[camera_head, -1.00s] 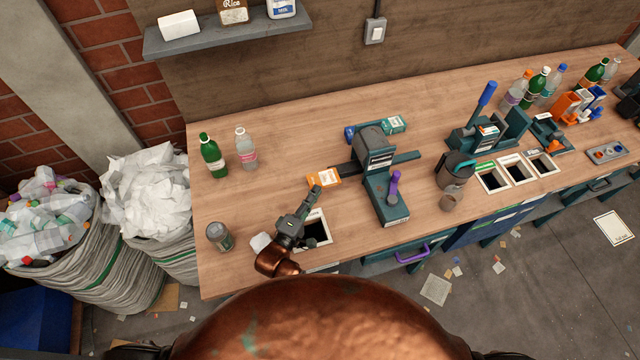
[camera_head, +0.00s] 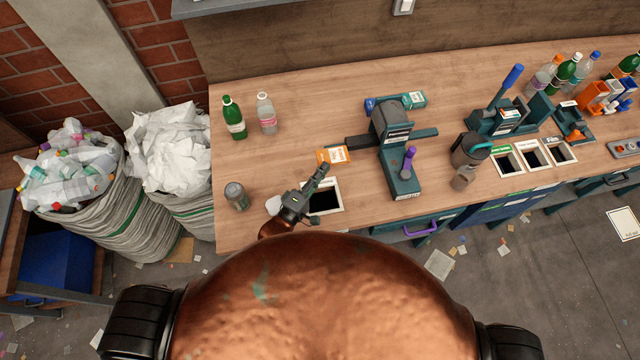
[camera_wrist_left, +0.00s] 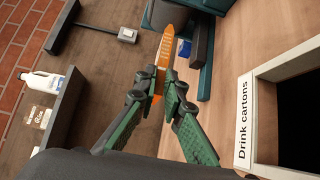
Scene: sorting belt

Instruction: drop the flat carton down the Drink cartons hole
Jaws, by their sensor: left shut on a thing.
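The flat orange carton (camera_head: 334,156) is held edge-up in my left gripper (camera_head: 321,172) above the wooden bench. In the left wrist view the gripper fingers (camera_wrist_left: 162,82) are shut on the carton (camera_wrist_left: 172,48), which stands up thin between them. The Drink cartons hole (camera_head: 325,197) is a dark opening with a white frame, just below the gripper in the head view. Its label (camera_wrist_left: 243,123) and frame (camera_wrist_left: 285,66) show at the right of the left wrist view. The carton is beside the hole, not over it. My right gripper is out of view.
A teal press (camera_head: 402,172) stands right of the carton. A grey can (camera_head: 236,196) stands left of the hole; a green bottle (camera_head: 233,118) and a clear bottle (camera_head: 266,114) stand farther back. Bench between bottles and press is mostly clear.

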